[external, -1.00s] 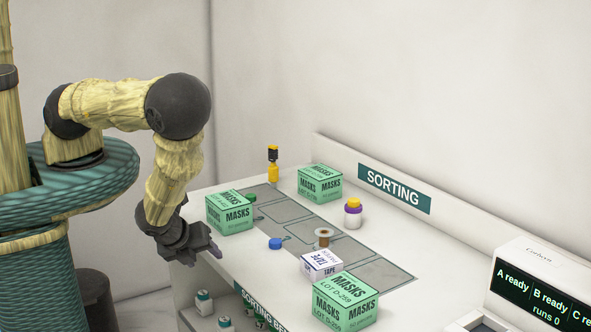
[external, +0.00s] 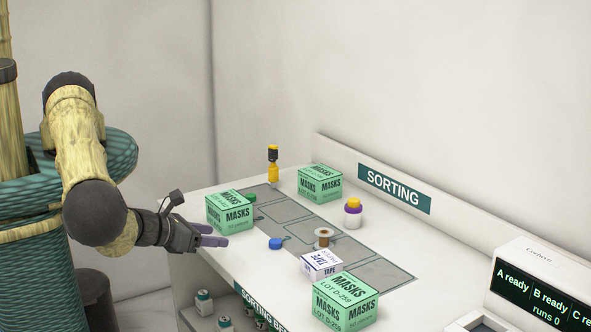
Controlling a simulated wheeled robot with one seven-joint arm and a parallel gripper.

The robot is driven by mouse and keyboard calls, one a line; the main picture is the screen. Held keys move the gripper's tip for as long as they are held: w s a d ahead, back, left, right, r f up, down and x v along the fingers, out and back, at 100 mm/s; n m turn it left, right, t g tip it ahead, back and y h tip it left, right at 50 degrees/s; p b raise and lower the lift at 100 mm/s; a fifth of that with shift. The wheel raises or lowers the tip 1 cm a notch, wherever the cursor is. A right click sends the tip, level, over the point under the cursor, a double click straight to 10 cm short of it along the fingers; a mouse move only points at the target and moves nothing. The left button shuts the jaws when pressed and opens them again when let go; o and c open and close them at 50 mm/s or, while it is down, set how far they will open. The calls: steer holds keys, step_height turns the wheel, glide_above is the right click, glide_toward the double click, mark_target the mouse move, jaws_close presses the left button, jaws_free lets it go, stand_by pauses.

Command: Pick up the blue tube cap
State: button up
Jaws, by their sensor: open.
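The blue tube cap (external: 275,243) lies on the white sorting bench, at the near edge of the grey marked strip. It is a small round cap. My gripper (external: 222,242) is at the bench's left edge, to the left of the cap and apart from it. Its fingers point right, toward the cap. The jaws are open, with nothing seen between them, though the gap is hard to make out from this side.
Green mask boxes stand close to the gripper (external: 229,213), at the back (external: 320,184) and at the front right (external: 345,301). A tape box (external: 321,265), a brown spool (external: 322,237), a purple-and-white bottle (external: 353,213) and a yellow vial (external: 273,165) share the bench. A green cap (external: 250,197) is partly hidden.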

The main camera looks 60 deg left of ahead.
steer(key=b, duration=0.7)
glide_toward(273, 242)
steer(key=shift+w+f, duration=0.4)
steer(key=shift+w, duration=0.2)
steer(key=shift+w+f+b, duration=0.15)
steer(key=shift+w+b, duration=0.45)
steer(key=shift+b, duration=0.2)
steer(key=shift+w, duration=0.2)
steer(key=shift+w+f+b, duration=0.35)
steer(key=shift+w+b, duration=0.2)
steer(key=shift+b, duration=0.35)
steer(key=p+x, duration=0.1)
steer(key=x, duration=0.1)
steer(key=shift+w+a, duration=0.15)
steer(key=shift+w, duration=0.25)
steer(key=shift+w+f+p, duration=0.3)
steer(key=shift+w, duration=0.15)
